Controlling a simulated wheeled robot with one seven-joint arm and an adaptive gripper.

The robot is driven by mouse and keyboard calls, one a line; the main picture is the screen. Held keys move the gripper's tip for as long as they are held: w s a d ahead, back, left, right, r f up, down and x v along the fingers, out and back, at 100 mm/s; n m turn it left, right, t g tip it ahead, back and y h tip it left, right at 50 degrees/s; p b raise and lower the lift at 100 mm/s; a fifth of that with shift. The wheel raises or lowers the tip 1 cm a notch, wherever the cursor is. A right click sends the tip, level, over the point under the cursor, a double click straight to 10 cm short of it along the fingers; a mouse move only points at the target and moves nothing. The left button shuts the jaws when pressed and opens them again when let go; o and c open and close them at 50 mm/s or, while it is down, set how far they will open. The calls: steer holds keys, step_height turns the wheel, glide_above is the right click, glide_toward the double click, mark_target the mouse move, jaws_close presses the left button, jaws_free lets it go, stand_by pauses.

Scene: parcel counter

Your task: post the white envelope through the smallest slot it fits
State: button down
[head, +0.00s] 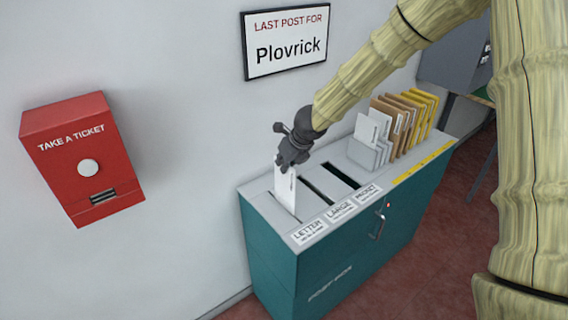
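The white envelope (287,189) hangs upright below my gripper (287,165), which is shut on its top edge. The envelope is at the leftmost slot, labelled LETTER (309,231), on the teal post box (330,270). Its lower edge meets the slot area; I cannot tell how far it is inside. The slot labelled LARGE (317,191) and the slot labelled PACKET (341,175) are dark and open to the right. The fingertips are small and partly hidden by the gripper body.
A rack of white, brown and yellow envelopes (408,115) stands on the box's right end. A red ticket dispenser (85,160) is on the wall at left. A sign reading Plovrick (287,40) hangs above. A door handle (380,222) sticks out from the box's front.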

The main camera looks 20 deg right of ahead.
mark_target(284, 180)
steer(key=shift+f+b, duration=3.05)
steer(key=shift+f, duration=0.4)
steer(key=c, duration=2.2)
jaws_free()
steer(key=o, duration=0.6)
steer(key=shift+o, duration=0.2)
steer(key=v, duration=1.2)
